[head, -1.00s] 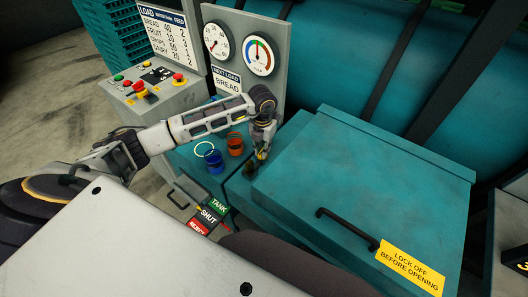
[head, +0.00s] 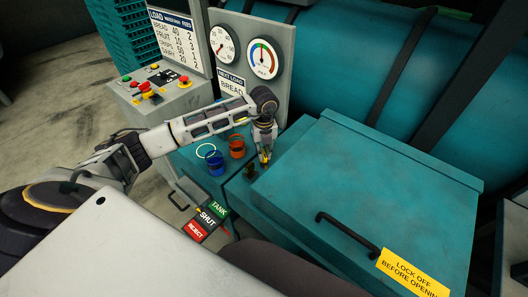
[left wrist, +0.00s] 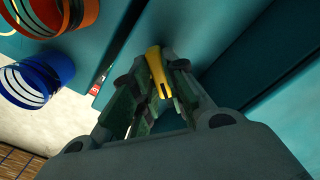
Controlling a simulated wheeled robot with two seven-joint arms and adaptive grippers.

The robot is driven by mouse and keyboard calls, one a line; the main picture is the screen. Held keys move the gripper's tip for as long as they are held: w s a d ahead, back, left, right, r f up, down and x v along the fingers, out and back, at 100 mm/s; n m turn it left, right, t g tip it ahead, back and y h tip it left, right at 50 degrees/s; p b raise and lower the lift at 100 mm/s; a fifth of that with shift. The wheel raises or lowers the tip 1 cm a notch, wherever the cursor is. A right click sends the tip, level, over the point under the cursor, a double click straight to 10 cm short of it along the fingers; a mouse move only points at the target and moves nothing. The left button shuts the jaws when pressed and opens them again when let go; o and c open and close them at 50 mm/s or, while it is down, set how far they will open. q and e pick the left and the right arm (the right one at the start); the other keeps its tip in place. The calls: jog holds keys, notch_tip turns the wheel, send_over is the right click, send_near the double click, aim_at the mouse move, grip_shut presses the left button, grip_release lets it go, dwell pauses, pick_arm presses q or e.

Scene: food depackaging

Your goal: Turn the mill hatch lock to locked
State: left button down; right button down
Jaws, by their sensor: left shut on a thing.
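The mill hatch is a large teal lid (head: 375,185) with a black handle (head: 347,233) and a yellow "LOCK OFF BEFORE OPENING" label (head: 412,272). It lies closed. My left gripper (head: 264,160) points down beside the lid's left corner. In the left wrist view its fingers are shut on a yellow lock handle (left wrist: 158,72). The fingers cover much of the handle, and whether it points to locked cannot be read. My right gripper is out of view.
A blue ring cup (head: 215,164) and an orange one (head: 236,146) stand just left of the gripper. A tank/shut/reject sign (head: 208,215) is nearer. A gauge panel (head: 247,55) rises behind, and a button console (head: 165,88) stands at left.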

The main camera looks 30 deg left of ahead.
pick_arm(q)
jog(key=n, duration=0.3)
jog(key=shift+n, duration=2.2)
jog(key=c, duration=1.4)
grip_release()
jog(key=shift+c, duration=0.2)
jog(key=shift+r, duration=0.1)
notch_tip(320, 180, up, 12)
jog(key=shift+s, duration=0.1)
